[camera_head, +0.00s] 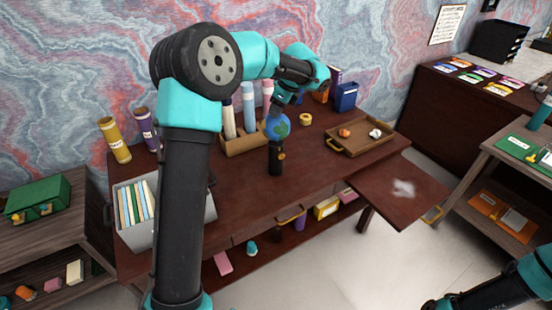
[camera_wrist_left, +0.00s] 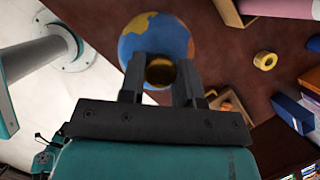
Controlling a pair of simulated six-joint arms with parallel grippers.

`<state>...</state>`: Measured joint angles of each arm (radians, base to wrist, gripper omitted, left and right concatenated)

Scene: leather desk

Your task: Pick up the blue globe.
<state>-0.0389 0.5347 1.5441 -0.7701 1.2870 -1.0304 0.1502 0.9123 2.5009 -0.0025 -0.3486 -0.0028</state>
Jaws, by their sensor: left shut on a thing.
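The blue globe (camera_head: 276,125) with green and tan land shows in the head view, just under my left gripper (camera_head: 282,104), above the dark desk. Its black stand (camera_head: 276,158) shows below it. In the left wrist view the globe (camera_wrist_left: 156,38) sits at the fingertips of my left gripper (camera_wrist_left: 160,75). A round gold part (camera_wrist_left: 161,72) of it lies between the two fingers, which are shut on it. Whether the stand's foot touches the desk I cannot tell. My right arm (camera_head: 500,289) shows at the lower right in the head view, but its gripper is out of view.
A wooden tray (camera_head: 362,151) with small items lies right of the globe. A yellow tape roll (camera_head: 305,119) and a blue box (camera_head: 346,97) stand behind. A rack of rolled tubes (camera_head: 245,142) is close left. A bin of books (camera_head: 128,238) stands at the desk's left.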

